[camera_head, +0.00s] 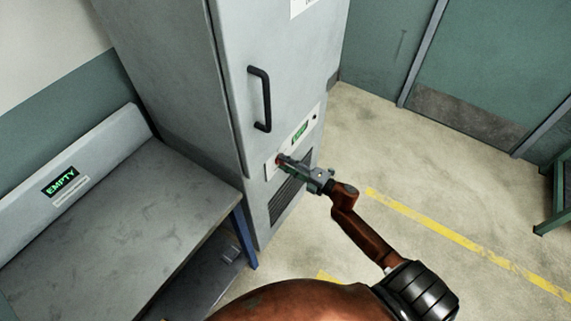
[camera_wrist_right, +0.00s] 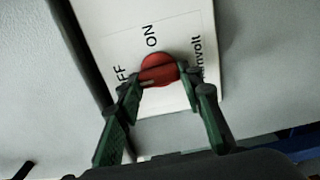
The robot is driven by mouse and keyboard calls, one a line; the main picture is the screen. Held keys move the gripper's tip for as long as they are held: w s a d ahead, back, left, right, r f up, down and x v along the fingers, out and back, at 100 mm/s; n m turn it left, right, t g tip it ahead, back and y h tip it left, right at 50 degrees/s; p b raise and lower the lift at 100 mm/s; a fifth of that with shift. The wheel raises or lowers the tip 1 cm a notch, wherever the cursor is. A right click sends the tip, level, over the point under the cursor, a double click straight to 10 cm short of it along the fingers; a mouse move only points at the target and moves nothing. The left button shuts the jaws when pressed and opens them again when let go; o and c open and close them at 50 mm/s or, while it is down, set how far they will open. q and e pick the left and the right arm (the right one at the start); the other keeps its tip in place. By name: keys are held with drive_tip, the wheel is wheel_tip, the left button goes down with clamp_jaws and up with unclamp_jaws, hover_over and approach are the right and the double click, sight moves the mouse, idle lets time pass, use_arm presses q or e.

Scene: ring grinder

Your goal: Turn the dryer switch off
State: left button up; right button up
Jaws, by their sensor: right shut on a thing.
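The dryer is a tall grey cabinet (camera_head: 180,90) with a black door handle (camera_head: 262,98) and a panel low on its front. In the right wrist view a round red switch knob (camera_wrist_right: 158,68) sits on a white plate (camera_wrist_right: 110,22) with ON and a partly hidden OFF label. My right gripper (camera_wrist_right: 165,88) has its green fingers on both sides of the knob and is shut on it. In the head view this gripper (camera_head: 284,163) reaches the panel and covers most of the knob. My left gripper is not in view.
A green lit display (camera_head: 300,131) is on the panel, above a dark vent grille (camera_head: 288,196). A grey bench (camera_head: 120,215) with an EMPTY sign (camera_head: 60,181) stands left of the cabinet. Clear floor with a yellow line (camera_head: 450,233) lies to the right.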

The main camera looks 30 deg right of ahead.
drive_tip(key=shift+f, duration=0.1)
drive_tip(key=o, duration=1.2)
drive_tip(key=shift+c, duration=0.2)
drive_tip(key=shift+s, duration=0.1)
drive_tip(key=v, duration=1.2)
